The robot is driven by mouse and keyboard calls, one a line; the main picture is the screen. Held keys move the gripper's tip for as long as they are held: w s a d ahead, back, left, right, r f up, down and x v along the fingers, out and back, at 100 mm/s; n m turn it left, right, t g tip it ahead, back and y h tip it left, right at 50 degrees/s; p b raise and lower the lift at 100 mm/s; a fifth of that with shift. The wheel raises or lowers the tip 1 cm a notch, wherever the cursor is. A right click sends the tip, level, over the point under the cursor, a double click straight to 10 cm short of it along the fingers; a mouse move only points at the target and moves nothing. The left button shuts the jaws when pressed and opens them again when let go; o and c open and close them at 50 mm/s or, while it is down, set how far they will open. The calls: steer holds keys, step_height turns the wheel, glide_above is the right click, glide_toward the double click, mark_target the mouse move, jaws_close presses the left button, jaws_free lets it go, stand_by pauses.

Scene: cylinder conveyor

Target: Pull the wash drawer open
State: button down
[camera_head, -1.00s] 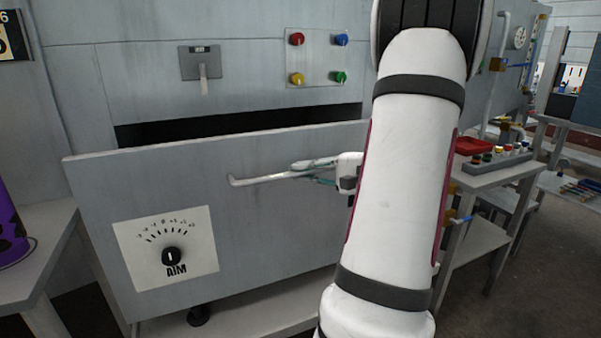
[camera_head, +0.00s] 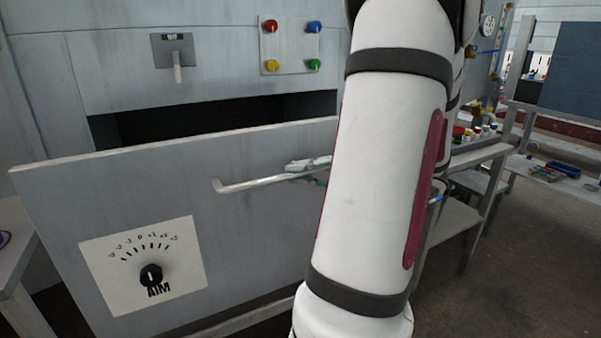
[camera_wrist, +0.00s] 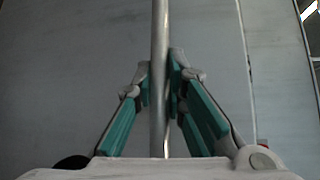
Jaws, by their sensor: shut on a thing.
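The wash drawer (camera_head: 240,200) has a wide grey front that stands out from the cabinet, with a dark gap behind its top edge. Its bar handle (camera_head: 250,184) runs across the front, and its right part is hidden behind my arm in the head view. My gripper (camera_head: 308,172) is at the handle, mostly hidden by my arm there. In the wrist view, the green-padded fingers of my gripper (camera_wrist: 160,88) are closed on both sides of the handle (camera_wrist: 159,35), against the grey drawer front (camera_wrist: 75,50).
A dial plate marked AIM (camera_head: 143,265) is on the drawer front. Above the gap are a lever switch (camera_head: 175,58) and a panel of coloured knobs (camera_head: 291,44). A side table (camera_head: 480,152) with small coloured items stands at right. Open floor (camera_head: 500,280) lies at lower right.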

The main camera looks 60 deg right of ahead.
steer(key=shift+f, duration=0.1)
steer(key=c, duration=1.6)
jaws_free()
steer(key=v, duration=1.2)
